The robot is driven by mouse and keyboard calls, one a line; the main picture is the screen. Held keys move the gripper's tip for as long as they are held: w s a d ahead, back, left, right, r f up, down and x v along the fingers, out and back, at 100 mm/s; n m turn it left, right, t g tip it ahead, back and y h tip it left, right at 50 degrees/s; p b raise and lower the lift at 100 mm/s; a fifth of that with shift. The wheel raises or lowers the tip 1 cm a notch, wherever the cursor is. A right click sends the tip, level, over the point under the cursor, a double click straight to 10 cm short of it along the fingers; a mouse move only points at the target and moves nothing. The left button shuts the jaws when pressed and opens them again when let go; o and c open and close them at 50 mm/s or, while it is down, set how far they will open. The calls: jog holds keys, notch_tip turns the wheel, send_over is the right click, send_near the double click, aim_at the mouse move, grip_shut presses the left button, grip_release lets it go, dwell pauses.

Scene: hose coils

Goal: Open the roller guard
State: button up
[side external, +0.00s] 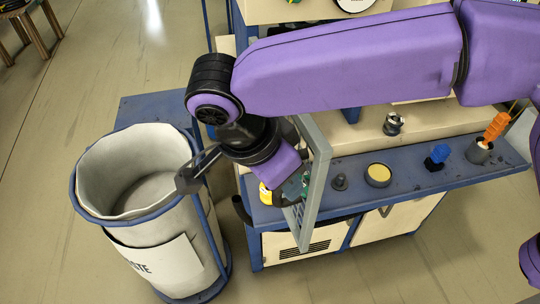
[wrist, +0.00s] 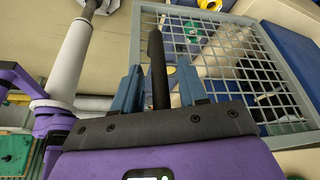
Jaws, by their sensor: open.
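The roller guard is a grey-framed mesh panel (side external: 318,180), standing steeply near the left end of the blue bench top in the side view. In the wrist view its frame and mesh (wrist: 262,75) fill the upper right. A dark rod (wrist: 156,48), which looks like a handle, runs between the two blue fingers of my gripper (wrist: 158,80). The fingers are apart, with the rod between them; I cannot tell whether they touch it. A pale roller (wrist: 70,58) lies to the left in the wrist view. In the side view my gripper (side external: 292,186) is partly hidden behind the guard.
A lined waste bin (side external: 205,245) stands left of the bench, close to my wrist. On the bench top (side external: 405,172) are a yellow-topped round tin (side external: 378,175), a blue block (side external: 437,156) and a cup with an orange-handled tool (side external: 480,151).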

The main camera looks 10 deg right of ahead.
jog(key=v, duration=1.1)
jog(key=shift+r, duration=0.2)
dwell(0.7)
jog(key=s+d+r+n+g+y, duration=0.4)
jog(key=s+d+n+y, duration=0.1)
jog(key=n, duration=0.2)
jog(key=d+f+n+t, duration=0.1)
jog(key=d+f+n, duration=0.35)
jog(key=d, duration=0.55)
jog(key=d+f+n, duration=0.3)
jog(key=d+n, duration=0.2)
jog(key=d, duration=0.5)
jog(key=s+d+f+n, duration=0.2)
jog(key=d+f+n, duration=0.1)
jog(key=d, duration=0.3)
jog(key=s+d+f+n, duration=0.2)
jog(key=d+f+n, duration=0.1)
jog(key=d, duration=0.3)
jog(key=s+d+f+n+t, duration=0.1)
jog(key=s+d+f+n, duration=0.1)
jog(key=d, duration=0.5)
jog(key=shift+s+f+n, duration=0.25)
jog(key=shift+f+n, duration=0.2)
jog(key=shift+f, duration=0.35)
